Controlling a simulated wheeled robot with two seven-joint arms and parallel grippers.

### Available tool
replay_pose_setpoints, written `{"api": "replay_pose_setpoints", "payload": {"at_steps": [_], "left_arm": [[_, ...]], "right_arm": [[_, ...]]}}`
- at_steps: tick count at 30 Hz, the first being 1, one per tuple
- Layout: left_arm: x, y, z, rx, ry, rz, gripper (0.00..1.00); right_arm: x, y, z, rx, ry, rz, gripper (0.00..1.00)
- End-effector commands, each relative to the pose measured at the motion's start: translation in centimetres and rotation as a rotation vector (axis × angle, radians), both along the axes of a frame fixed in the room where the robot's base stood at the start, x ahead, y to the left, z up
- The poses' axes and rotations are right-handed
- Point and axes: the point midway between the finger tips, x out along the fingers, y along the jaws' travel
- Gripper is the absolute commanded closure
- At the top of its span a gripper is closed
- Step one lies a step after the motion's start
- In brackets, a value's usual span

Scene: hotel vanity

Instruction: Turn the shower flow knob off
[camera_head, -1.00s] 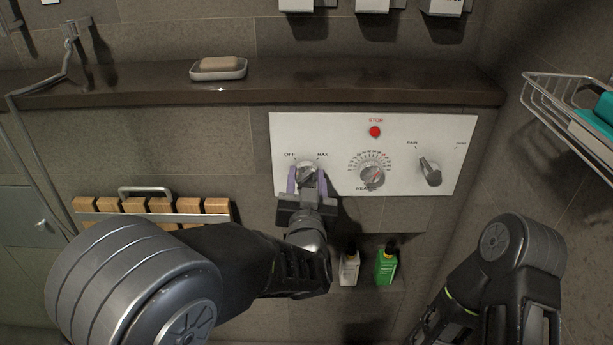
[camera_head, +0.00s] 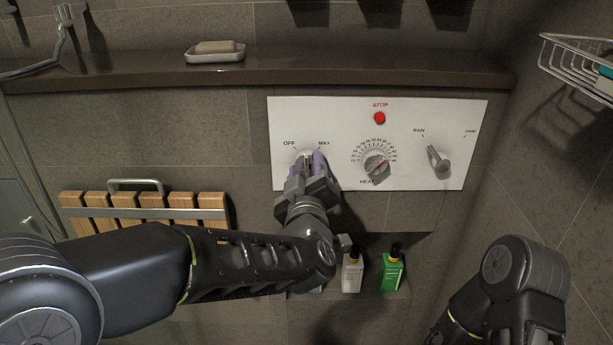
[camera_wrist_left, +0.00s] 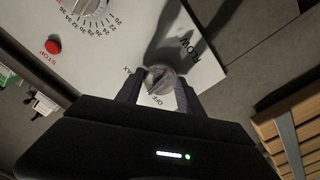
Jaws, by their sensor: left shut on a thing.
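The flow knob (camera_head: 307,158) is a small grey knob at the left of the white control panel (camera_head: 400,105), below the OFF and MAX marks. It also shows in the left wrist view (camera_wrist_left: 160,80). My left gripper (camera_head: 306,166) is shut on it, with one purple-grey finger on each side; the fingers also flank it in the left wrist view (camera_wrist_left: 158,92). The fingers partly cover the knob in the head view, and I cannot tell exactly where its pointer aims. My right arm is at the lower right, with its gripper out of view.
The heat knob (camera_head: 377,167), red stop button (camera_head: 379,118) and rain lever (camera_head: 438,160) share the panel. A dark ledge (camera_head: 350,75) runs above it. A white bottle (camera_head: 352,272) and a green bottle (camera_head: 391,270) stand below. A wooden slatted seat (camera_head: 125,213) is at the left.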

Motion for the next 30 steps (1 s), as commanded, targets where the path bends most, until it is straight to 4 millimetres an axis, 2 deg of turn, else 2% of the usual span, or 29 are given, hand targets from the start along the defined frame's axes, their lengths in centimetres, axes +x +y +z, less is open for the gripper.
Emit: {"api": "replay_pose_setpoints", "payload": {"at_steps": [1,15,24,30], "left_arm": [[0.0,0.0,-0.5,-0.047,-0.001,-0.002,0.96],[0.0,-0.2,-0.3,-0.484,-0.003,-0.005,0.96],[-0.1,-0.3,0.1,-0.676,-0.002,-0.009,0.96],[-0.1,-0.4,0.3,-0.732,-0.003,-0.010,0.96]], "right_arm": [[0.2,-0.2,-1.1,-0.002,-0.003,-0.005,1.00],[1.4,-1.4,-5.6,-0.020,-0.023,-0.033,1.00],[1.8,-1.4,-7.5,-0.023,-0.033,-0.039,1.00],[1.9,-1.4,-7.9,-0.023,-0.036,-0.040,1.00]]}}
